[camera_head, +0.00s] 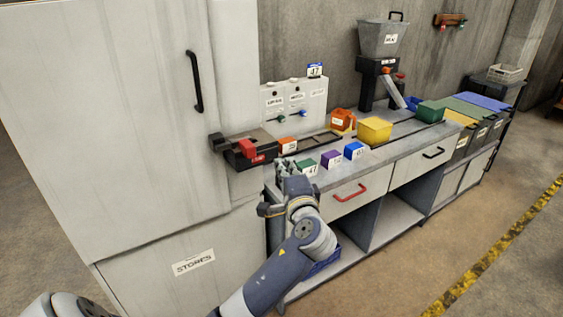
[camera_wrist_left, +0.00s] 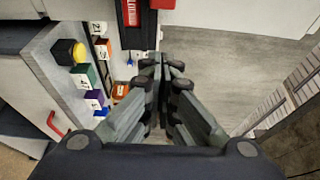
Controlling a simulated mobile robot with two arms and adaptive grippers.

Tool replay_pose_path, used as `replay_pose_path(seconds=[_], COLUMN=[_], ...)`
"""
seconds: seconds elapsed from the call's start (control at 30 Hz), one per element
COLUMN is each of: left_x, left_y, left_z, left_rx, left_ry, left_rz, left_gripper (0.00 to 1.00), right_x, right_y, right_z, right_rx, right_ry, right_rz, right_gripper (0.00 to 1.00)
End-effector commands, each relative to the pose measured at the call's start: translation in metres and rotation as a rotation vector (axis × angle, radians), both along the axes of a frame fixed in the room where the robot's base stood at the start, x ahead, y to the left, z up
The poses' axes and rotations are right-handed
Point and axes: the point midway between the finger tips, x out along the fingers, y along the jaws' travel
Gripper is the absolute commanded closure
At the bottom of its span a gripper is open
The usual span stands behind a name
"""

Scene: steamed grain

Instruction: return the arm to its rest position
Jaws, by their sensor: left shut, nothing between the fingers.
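My left arm reaches in from the bottom of the head view. My left gripper (camera_head: 281,168) is at the near left end of the workbench, close to the green box (camera_head: 306,168). In the left wrist view the gripper (camera_wrist_left: 163,68) has its fingers together with nothing between them. In that view the bench and its boxes lie to the left of the fingers. Exact height above the bench is hard to tell. My right gripper is not in view.
A tall cabinet (camera_head: 110,120) stands at the left, with a red-and-black device (camera_head: 247,148) beside it. The workbench holds purple (camera_head: 331,159), blue (camera_head: 354,150), yellow (camera_head: 375,131) and orange (camera_head: 342,120) containers and a hopper (camera_head: 383,40). Open floor (camera_head: 420,240) lies at the right.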

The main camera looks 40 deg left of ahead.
Motion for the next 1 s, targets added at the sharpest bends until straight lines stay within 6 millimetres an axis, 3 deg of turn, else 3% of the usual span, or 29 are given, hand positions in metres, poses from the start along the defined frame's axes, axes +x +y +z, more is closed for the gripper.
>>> replay_pose_path(seconds=[0.4,0.77,0.87,0.97,1.0], left_x=[-0.007,-0.005,0.004,0.015,0.019], left_y=[-0.008,-0.008,-0.013,-0.021,-0.026], left_z=[0.001,-0.006,-0.035,-0.093,-0.121], left_rx=[0.000,-0.004,-0.026,-0.081,-0.113], left_ry=[0.000,0.010,0.055,0.133,0.170], left_rz=[0.001,-0.007,-0.038,-0.095,-0.122], left_gripper=[1.00,1.00,1.00,1.00,1.00], right_x=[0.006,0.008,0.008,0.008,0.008], right_y=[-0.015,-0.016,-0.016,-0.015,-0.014], right_z=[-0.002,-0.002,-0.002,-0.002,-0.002], right_rx=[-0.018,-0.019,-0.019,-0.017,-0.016], right_ry=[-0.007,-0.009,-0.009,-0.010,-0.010], right_rz=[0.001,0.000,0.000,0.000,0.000], right_gripper=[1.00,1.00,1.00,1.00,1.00])
